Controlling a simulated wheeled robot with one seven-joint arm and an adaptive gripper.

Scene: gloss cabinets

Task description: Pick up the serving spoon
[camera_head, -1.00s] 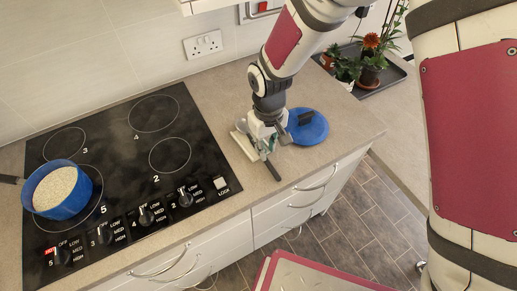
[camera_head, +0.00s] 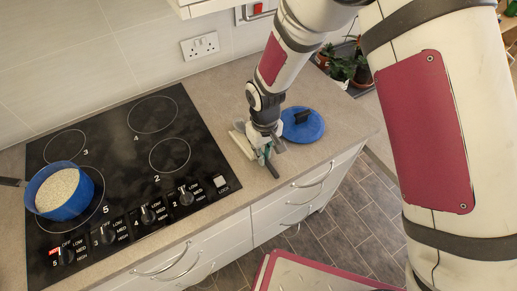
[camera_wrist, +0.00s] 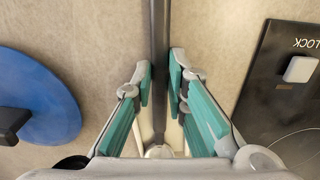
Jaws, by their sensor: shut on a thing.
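The serving spoon (camera_wrist: 159,40) shows in the wrist view as a long dark handle running between my gripper's fingers. In the head view its dark handle end (camera_head: 272,170) sticks out towards the counter's front edge, and a pale part lies at the gripper's other side. My gripper (camera_wrist: 160,85), with teal finger pads, is shut on the handle. In the head view my gripper (camera_head: 264,150) is low over the counter between the hob and the blue lid. Whether the spoon touches the counter I cannot tell.
A blue lid (camera_head: 304,127) with a black knob lies right of my gripper. The black hob (camera_head: 130,150) is at the left, with a blue pan (camera_head: 62,213) of pale grains on it. Potted plants (camera_head: 343,70) stand at the back right. The counter's front edge (camera_head: 325,160) is close.

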